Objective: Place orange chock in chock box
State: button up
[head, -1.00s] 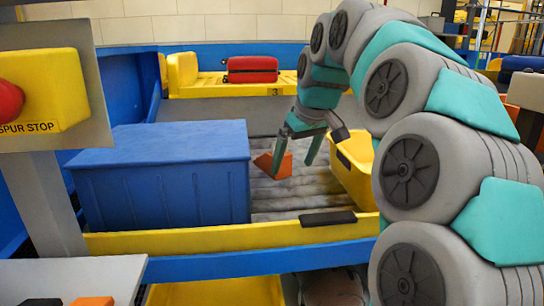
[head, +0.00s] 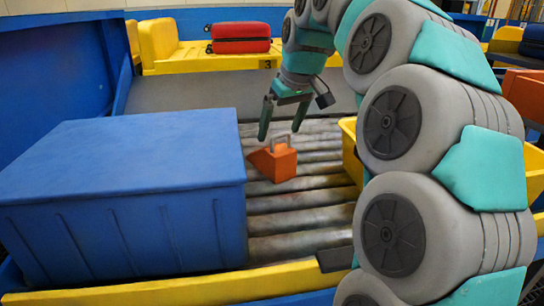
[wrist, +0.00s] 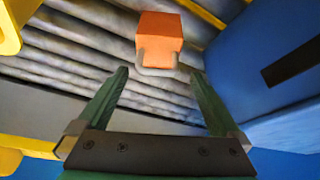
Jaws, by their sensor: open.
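The orange chock (head: 283,164), a wedge with a pale grey handle on top, sits on the grey conveyor rollers in the head view. It also shows in the wrist view (wrist: 160,38), just beyond my fingertips. My gripper (head: 280,132) is open and empty. Its two fingers point down just above and behind the chock. In the wrist view, my gripper (wrist: 160,72) has its fingers apart, with the handle near the gap between the tips. I cannot tell which container is the chock box.
A large blue tote (head: 110,165) stands on the rollers left of the chock. A yellow bin (head: 349,150) stands to the right, partly behind my arm. A red suitcase (head: 241,38) lies on the yellow tray (head: 175,60) behind. A yellow rail (head: 190,288) edges the conveyor in front.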

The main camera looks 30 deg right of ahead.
jog(key=shift+x, duration=3.45)
jog(key=shift+w+d, duration=0.1)
jog(key=shift+d, duration=0.05)
grip_shut()
